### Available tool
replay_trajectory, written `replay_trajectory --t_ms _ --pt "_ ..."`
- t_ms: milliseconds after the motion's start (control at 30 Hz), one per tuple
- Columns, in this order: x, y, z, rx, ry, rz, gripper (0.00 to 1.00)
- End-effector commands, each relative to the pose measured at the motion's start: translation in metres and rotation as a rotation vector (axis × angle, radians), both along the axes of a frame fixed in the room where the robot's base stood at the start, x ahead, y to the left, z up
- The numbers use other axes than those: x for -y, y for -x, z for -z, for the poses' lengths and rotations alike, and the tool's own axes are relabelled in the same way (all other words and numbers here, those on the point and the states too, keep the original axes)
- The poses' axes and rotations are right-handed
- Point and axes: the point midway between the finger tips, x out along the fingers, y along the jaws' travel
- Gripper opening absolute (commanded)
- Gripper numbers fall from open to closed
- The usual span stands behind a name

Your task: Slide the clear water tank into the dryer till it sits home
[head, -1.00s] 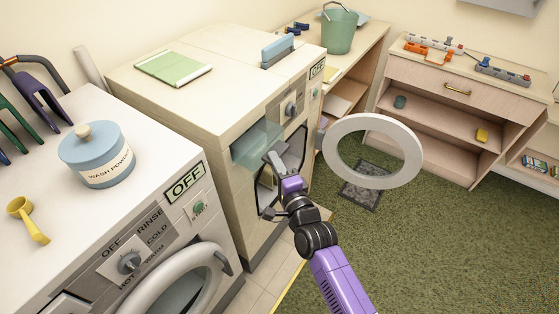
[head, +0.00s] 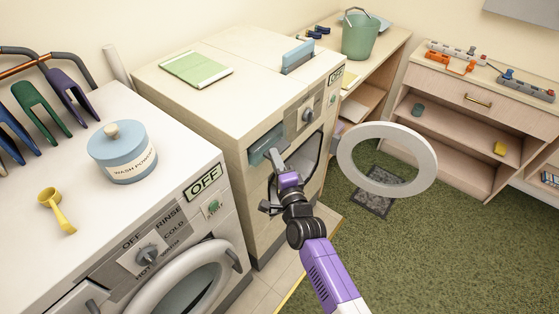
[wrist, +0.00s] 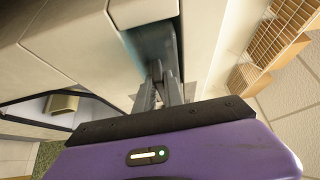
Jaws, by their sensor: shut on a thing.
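The clear water tank (head: 262,150) is a blue-green see-through block in the slot at the upper left of the dryer's front (head: 232,140). Most of it is inside, with a short length still sticking out. My gripper (head: 273,160) is shut on its outer end. In the wrist view the tank (wrist: 150,42) lies in the slot between pale panels, and my gripper's fingers (wrist: 158,75) meet at its near end. The tank's inner end is hidden inside the dryer.
The dryer's round door (head: 428,165) stands open to the right of my arm. A washer (head: 80,235) stands at the left, with a wash powder jar (head: 122,160) and a yellow scoop (head: 55,208) on top. Green floor (head: 440,250) is clear at the right.

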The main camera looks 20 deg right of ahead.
Motion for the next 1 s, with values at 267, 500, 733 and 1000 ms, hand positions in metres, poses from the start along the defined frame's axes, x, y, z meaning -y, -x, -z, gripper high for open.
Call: replay_trajectory --t_ms 267,500,733,1000 --pt "-0.009 -0.013 -0.002 0.004 0.0 0.0 0.0" --pt "-0.015 -0.021 -0.001 0.003 0.0 0.0 0.0" --pt "-0.018 -0.024 -0.001 0.003 0.0 0.0 0.0" --pt "-0.018 -0.024 -0.001 0.003 0.0 0.0 0.0"
